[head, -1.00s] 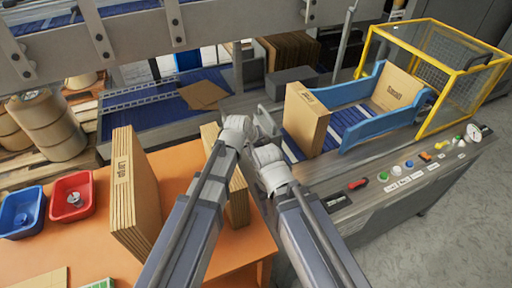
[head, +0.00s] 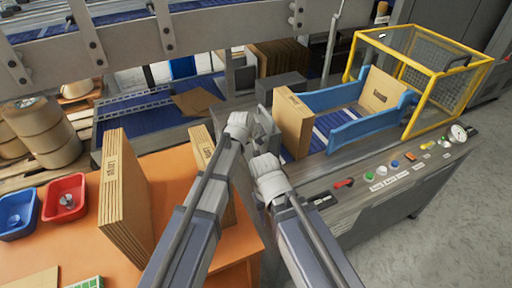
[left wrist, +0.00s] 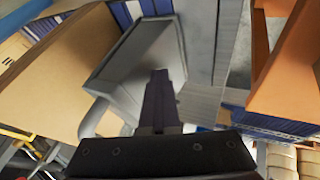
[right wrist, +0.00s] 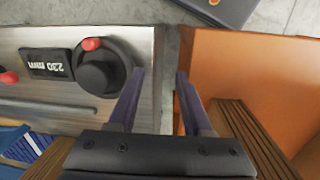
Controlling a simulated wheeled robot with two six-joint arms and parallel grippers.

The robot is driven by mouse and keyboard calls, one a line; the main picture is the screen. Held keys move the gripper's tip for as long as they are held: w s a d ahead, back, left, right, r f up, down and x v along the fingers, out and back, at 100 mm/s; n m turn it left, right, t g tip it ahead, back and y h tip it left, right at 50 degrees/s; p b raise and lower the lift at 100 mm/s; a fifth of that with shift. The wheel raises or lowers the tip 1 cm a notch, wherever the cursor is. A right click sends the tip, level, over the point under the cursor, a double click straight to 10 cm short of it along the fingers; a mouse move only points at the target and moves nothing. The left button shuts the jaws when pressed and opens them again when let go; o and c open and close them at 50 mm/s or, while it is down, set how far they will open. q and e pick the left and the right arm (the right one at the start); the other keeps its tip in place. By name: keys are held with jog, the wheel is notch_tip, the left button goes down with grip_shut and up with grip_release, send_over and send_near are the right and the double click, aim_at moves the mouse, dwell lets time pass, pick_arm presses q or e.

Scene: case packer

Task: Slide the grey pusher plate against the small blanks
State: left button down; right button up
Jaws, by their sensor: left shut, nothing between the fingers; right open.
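The grey pusher plate (head: 266,128) stands upright on the machine, just left of the small blanks (head: 293,122), an upright tan cardboard stack. In the left wrist view the plate (left wrist: 140,55) fills the middle, close beside the tan cardboard (left wrist: 60,60). I cannot tell whether they touch. My left gripper (head: 254,117) is at the plate in the head view. Its shut fingers (left wrist: 158,85) lie in front of the plate's face, with nothing between them. My right gripper (right wrist: 157,85) is open and empty, over the gap between the control panel and the orange table.
The blue-railed magazine (head: 345,132) holds another cardboard piece (head: 383,92) near the yellow guard (head: 412,120). The control panel (head: 420,172) runs along the front. Large blanks (head: 125,195) and another stack (head: 203,145) stand on the orange table (head: 175,150), with red (head: 64,182) and blue bins.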

aim_at(272, 137)
pick_arm(q)
jog(key=d, duration=0.1)
jog(key=w+d, duration=0.1)
jog(key=d, duration=0.1)
jog(key=w+d, duration=0.1)
jog(key=shift+w+d+f, duration=0.1)
jog(key=shift+d, duration=0.3)
jog(key=shift+a, duration=0.1)
